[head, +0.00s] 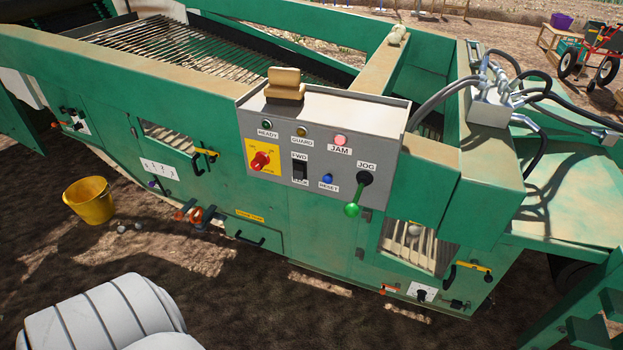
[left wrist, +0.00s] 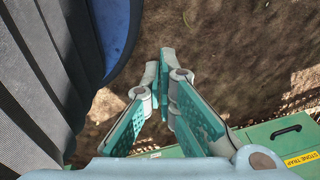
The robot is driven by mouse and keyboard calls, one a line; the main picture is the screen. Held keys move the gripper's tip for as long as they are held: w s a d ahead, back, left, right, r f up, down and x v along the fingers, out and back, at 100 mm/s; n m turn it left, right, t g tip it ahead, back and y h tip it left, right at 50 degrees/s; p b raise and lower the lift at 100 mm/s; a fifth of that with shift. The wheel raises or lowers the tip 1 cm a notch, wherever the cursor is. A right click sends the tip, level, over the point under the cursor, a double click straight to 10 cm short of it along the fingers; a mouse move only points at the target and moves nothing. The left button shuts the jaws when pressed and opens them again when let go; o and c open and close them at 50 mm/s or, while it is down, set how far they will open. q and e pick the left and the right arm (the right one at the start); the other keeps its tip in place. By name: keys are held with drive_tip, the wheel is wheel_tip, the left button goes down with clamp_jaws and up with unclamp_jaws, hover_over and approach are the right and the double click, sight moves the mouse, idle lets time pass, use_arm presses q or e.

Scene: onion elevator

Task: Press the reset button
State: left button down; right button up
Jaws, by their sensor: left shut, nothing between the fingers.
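The blue reset button (head: 327,180) sits low on the grey control panel (head: 285,195) in the head view, above its RESET label, between a black FWD switch (head: 299,170) and the JOG lever with a green ball (head: 352,210). Nothing covers the button. The JAM light (head: 340,141) looks lit pinkish red; the READY light (head: 267,124) looks dark. My left gripper (left wrist: 168,58) shows in the left wrist view, shut and empty, over brown soil. It touches nothing that I can see. The button is not in the left wrist view. My right gripper is in neither view.
A tan block-like object (head: 285,83) stands on the panel's top. A yellow bucket (head: 90,200) stands on the soil at left. The green STONE TRAP drawer (left wrist: 280,138) shows in the left wrist view.

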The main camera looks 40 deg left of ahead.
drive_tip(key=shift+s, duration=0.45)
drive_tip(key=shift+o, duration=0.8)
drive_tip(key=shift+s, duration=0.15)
use_arm(q)
drive_tip(key=w+a+r+m+t+y, duration=0.1)
drive_tip(key=w+a+r+m+t, duration=0.25)
drive_tip(key=w+r, duration=0.4)
drive_tip(key=w+a+r+m+t+y+b, duration=0.15)
drive_tip(key=w+a+r, duration=0.25)
drive_tip(key=w, duration=0.7)
drive_tip(key=w+a+r+m+t+y, duration=0.1)
drive_tip(key=w+a+r+m+t, duration=0.25)
drive_tip(key=w+r, duration=0.4)
drive_tip(key=w+r+m+t, duration=0.2)
drive_tip(key=w+r, duration=0.3)
drive_tip(key=r, duration=0.7)
drive_tip(key=w+r+m+t+y, duration=0.1)
drive_tip(key=w+r+m+t, duration=0.2)
drive_tip(key=r, duration=0.9)
drive_tip(key=w+t, duration=0.2)
drive_tip(key=w, duration=0.1)
drive_tip(key=shift+w, duration=0.15)
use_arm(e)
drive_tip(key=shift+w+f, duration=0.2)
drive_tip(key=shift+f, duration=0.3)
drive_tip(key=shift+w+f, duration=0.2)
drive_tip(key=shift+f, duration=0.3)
use_arm(q)
drive_tip(key=shift+w+y, duration=0.1)
drive_tip(key=shift+y, duration=0.15)
